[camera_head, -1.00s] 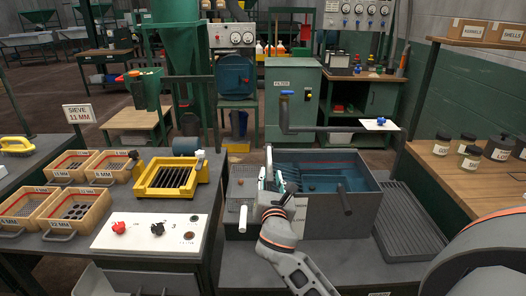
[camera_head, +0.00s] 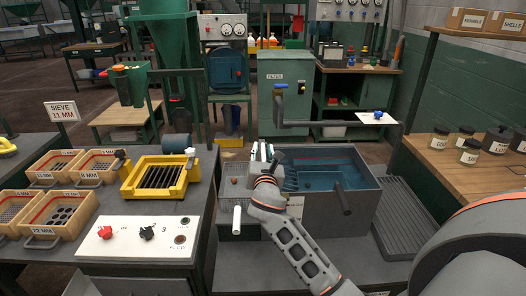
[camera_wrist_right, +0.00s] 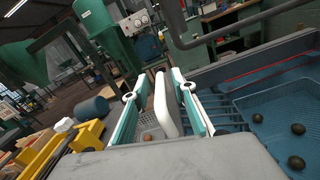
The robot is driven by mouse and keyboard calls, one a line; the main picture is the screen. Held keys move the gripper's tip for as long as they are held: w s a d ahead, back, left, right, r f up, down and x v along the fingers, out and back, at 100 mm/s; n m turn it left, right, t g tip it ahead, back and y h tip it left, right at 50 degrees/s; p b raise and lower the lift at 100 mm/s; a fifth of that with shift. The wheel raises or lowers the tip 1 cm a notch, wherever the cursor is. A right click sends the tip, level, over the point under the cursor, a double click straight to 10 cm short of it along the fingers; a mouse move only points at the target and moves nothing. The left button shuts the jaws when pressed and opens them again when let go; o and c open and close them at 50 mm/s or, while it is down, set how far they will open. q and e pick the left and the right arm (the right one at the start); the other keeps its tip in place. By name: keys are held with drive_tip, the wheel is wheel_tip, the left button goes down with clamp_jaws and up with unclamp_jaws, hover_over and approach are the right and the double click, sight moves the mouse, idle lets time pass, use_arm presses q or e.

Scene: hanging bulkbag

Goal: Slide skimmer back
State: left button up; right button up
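The grey tank (camera_head: 331,214) holds blue water and a blue slotted skimmer part (camera_head: 291,178); a blue perforated bed also shows in the right wrist view (camera_wrist_right: 262,100). My right gripper (camera_head: 262,154) is over the tank's left part, near its far side. In the right wrist view its two fingers (camera_wrist_right: 162,108) stand apart on either side of a pale upright bar (camera_wrist_right: 164,104), seemingly the skimmer's handle. A gap shows left of the bar; contact on the right is unclear. My wrist hides part of the skimmer. My left gripper is not in view.
A grey ribbed tray (camera_head: 401,217) lies to the right. The yellow sieve frame (camera_head: 157,178) and control panel (camera_head: 139,239) are left. Dark nuts (camera_wrist_right: 297,129) lie in the tank.

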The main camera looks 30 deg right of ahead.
drive_tip(key=shift+w+d, duration=0.1)
drive_tip(key=shift+w, duration=0.05)
drive_tip(key=shift+c, duration=0.2)
clamp_jaws()
drive_tip(key=shift+d, duration=0.1)
drive_tip(key=s+d+p, duration=0.6)
drive_tip(key=s+d, duration=0.1)
drive_tip(key=d, duration=0.4)
drive_tip(key=shift+d, duration=0.1)
